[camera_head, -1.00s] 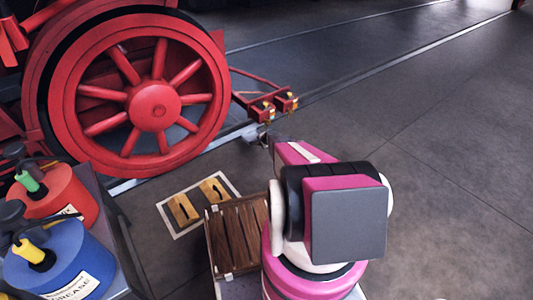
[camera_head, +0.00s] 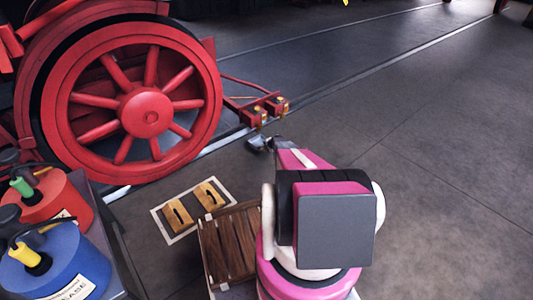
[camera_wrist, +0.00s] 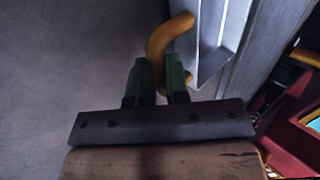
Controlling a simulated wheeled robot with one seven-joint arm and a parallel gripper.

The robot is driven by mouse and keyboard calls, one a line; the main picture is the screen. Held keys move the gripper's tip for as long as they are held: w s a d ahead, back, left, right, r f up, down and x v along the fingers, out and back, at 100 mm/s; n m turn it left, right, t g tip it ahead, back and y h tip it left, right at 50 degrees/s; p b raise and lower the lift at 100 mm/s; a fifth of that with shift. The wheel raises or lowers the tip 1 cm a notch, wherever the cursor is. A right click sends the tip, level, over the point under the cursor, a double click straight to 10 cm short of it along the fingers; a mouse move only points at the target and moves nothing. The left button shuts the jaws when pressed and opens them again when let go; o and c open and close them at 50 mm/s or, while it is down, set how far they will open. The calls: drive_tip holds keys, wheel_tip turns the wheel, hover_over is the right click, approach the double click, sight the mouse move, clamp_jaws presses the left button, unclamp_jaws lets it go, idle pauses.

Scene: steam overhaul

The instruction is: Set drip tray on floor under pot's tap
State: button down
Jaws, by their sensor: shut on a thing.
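In the wrist view my gripper (camera_wrist: 158,78) has its two dark green fingers closed on a curved orange-yellow handle (camera_wrist: 160,38). The handle meets a grey metal piece (camera_wrist: 212,62) with raised walls, which looks like the drip tray; its far part runs out of clear view. In the head view my arm reaches away toward the rail, and a small grey shape (camera_head: 258,143) shows at its far end, too small to tell tray from gripper. I cannot make out which pot has the tap, nor the tap itself.
A red spoked wheel (camera_head: 146,112) stands at the left, with red beam ends (camera_head: 262,110) beside it. A red can (camera_head: 62,200) and a blue grease can (camera_head: 62,262) stand at lower left. Yellow blocks (camera_head: 177,214) lie in a white outline on the floor. Open floor (camera_head: 430,170) lies right.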

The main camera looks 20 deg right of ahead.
wheel_tip(320, 180, down, 4)
drive_tip(key=shift+f, duration=0.1)
drive_tip(key=c, duration=1.4)
unclamp_jaws()
